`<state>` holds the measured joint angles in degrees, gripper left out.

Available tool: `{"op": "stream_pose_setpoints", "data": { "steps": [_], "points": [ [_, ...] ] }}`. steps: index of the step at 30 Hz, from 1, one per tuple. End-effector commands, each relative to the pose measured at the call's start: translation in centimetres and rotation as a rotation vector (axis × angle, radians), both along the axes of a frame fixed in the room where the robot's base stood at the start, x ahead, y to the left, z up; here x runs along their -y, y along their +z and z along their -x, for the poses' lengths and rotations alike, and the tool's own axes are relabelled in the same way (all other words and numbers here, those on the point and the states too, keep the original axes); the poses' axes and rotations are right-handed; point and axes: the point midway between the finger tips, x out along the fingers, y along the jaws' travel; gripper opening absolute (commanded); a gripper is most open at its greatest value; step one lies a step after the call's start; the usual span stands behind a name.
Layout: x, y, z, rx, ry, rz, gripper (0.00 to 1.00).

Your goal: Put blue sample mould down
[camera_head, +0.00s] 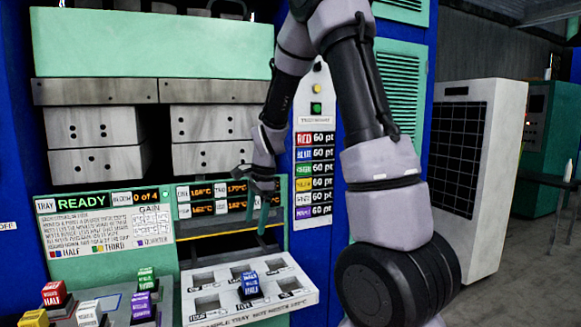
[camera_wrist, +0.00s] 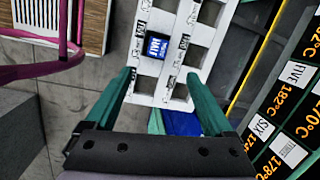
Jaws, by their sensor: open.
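The blue sample mould (camera_head: 249,285) is a small blue block with a white-lettered top. It sits at the middle of the front row of the white sample tray (camera_head: 305,297). In the wrist view the mould (camera_wrist: 157,46) shows in the tray (camera_wrist: 147,98) beyond my fingertips. My gripper (camera_head: 264,218) is above and behind the mould, apart from it. In the wrist view its teal fingers (camera_wrist: 160,78) are spread with nothing between them. The mould's underside is hidden, so I cannot tell how deep it sits.
A press panel (camera_head: 110,225) reading READY stands behind left. More moulds, red (camera_head: 54,294), green (camera_head: 146,278), purple (camera_head: 141,305) and others, stand at lower left. The other tray slots in view look empty. A pink tubular frame (camera_wrist: 70,50) shows in the wrist view.

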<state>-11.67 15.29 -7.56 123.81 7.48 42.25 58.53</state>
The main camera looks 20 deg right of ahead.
Motion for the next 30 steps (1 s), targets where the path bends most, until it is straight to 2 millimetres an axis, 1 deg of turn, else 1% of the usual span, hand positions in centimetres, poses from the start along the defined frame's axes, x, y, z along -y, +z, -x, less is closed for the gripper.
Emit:
{"op": "stream_pose_setpoints", "data": {
  "steps": [1,2,3,5,6,8,9,11,12,15,18,22,26,30],
  "points": [
    [0.3,2.9,0.9,0.056,0.057,-0.007,0.87],
    [0.6,4.3,1.5,0.084,0.096,-0.007,0.87],
    [0.8,6.1,2.4,0.121,0.148,-0.007,0.87],
    [1.1,8.6,3.8,0.178,0.227,0.001,0.87],
    [1.4,10.1,4.8,0.215,0.279,0.009,0.87],
    [1.7,12.2,6.5,0.272,0.355,0.025,0.87],
    [2.0,13.6,7.6,0.311,0.406,0.040,0.87],
    [2.3,15.4,9.4,0.367,0.484,0.067,0.87],
    [2.5,16.4,10.7,0.403,0.534,0.088,0.87],
    [3.0,18.7,13.8,0.488,0.657,0.150,0.87],
    [3.3,20.1,16.6,0.558,0.764,0.216,0.87],
    [3.6,21.0,19.2,0.615,0.864,0.290,0.87],
    [3.7,21.4,20.5,0.640,0.915,0.330,0.87],
    [3.7,21.4,20.7,0.645,0.928,0.339,0.87]
  ]
}}
